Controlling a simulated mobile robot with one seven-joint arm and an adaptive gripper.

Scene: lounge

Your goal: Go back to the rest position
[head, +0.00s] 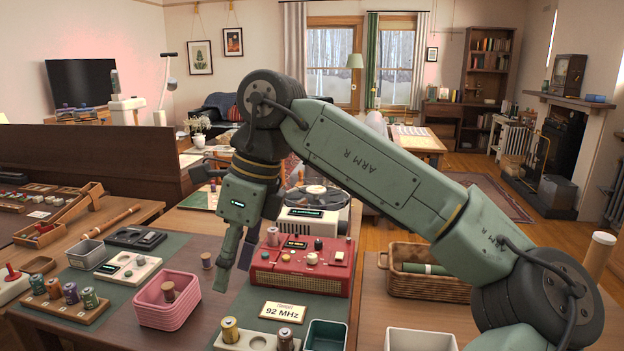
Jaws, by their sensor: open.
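My gripper (234,273) hangs from the green arm over the table, pointing down. Its two fingers are apart and nothing shows between them. It is in front of the left end of the red radio (302,281) and to the right of the pink basket (167,309), which has a cork-like piece in it. The fingers hide part of the mat behind them. I cannot tell how high the fingertips are above the mat.
A wicker basket (435,284) is at right.

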